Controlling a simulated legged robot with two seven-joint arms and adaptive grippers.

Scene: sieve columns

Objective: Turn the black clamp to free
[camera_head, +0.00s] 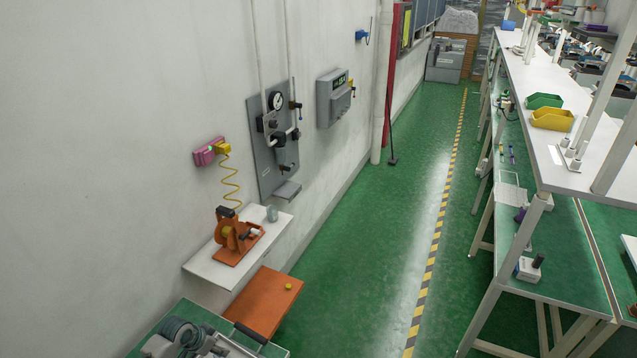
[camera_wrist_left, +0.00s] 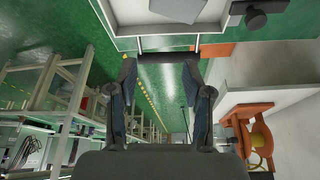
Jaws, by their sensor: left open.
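Dark clamp-like parts sit at the grey wall panel (camera_head: 266,180), around a dark upright cylinder (camera_head: 280,148). Another black block (camera_head: 225,212) tops the orange device (camera_head: 236,240) on the white wall shelf. I cannot tell which of these is the black clamp, or its turn position. In the left wrist view my left gripper (camera_wrist_left: 160,75) is open and empty, its two dark fingers wide apart. The orange device (camera_wrist_left: 252,138) shows to the right of the fingers, apart from them. A black knob-like part (camera_wrist_left: 255,18) is at the upper right. My right gripper is not in view.
An orange board (camera_head: 265,300) lies below the white shelf (camera_head: 203,268). A pink box (camera_head: 204,155) and a grey display box (camera_head: 330,100) hang on the wall. The green aisle (camera_head: 385,240) is clear.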

